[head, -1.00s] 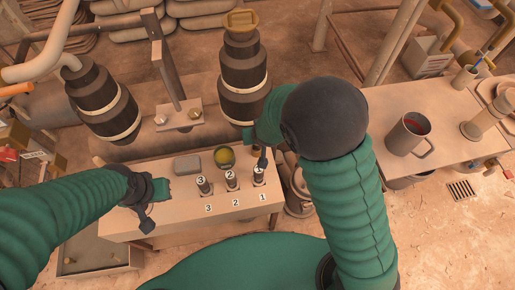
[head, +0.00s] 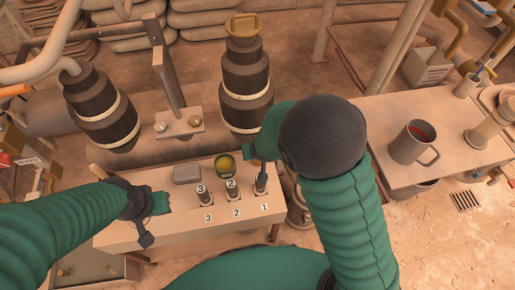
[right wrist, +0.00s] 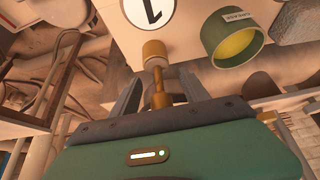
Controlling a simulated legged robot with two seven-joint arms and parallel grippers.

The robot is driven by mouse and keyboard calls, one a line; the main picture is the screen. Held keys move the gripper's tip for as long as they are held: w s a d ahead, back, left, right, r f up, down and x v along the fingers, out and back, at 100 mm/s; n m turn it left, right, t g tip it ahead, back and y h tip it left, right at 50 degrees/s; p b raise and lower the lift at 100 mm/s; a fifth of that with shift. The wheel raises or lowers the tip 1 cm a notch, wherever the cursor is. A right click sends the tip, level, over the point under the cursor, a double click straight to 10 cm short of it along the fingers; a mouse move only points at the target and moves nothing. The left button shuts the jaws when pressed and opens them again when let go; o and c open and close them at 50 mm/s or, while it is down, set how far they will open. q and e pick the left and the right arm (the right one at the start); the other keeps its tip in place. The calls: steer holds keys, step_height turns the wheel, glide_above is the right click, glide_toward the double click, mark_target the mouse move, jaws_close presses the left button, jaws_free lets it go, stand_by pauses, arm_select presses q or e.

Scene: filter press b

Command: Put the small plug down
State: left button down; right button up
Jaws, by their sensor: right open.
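A brass, stemmed piece, which looks like the small plug (right wrist: 155,50), shows in the right wrist view below a round label 1. My right gripper (right wrist: 160,92) is open, with one finger on each side of its stem. In the head view my right gripper (head: 259,158) is at the post by label 1 (head: 264,207) and partly hides its top. Whether the fingers touch the stem cannot be told. My left gripper (head: 160,204) is over the left part of the bench (head: 180,225), away from the posts; its jaws are too unclear to read.
Posts 2 (head: 231,190) and 3 (head: 203,195) stand left of post 1. A green cup with yellow inside (head: 224,164) and a grey block (head: 187,174) lie behind them. Tall dark stacked columns (head: 245,90) rise behind the bench. A mug (head: 412,145) stands on the right table.

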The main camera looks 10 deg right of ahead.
steer(key=p+v, duration=1)
steer(key=v, duration=0.1)
steer(key=s+d+r+g, duration=0.3)
steer(key=s+d+r, duration=0.5)
steer(key=s+d, duration=0.25)
steer(key=w+p+v, duration=0.2)
steer(key=p+v, duration=0.6)
steer(key=p, duration=0.1)
steer(key=w+r+p+v, duration=0.1)
steer(key=w+p+v, duration=0.1)
steer(key=p+v, duration=0.6)
steer(key=shift+s+a+r+p, duration=0.3)
steer(key=shift+s+r+p, duration=0.05)
steer(key=shift+r, duration=0.35)
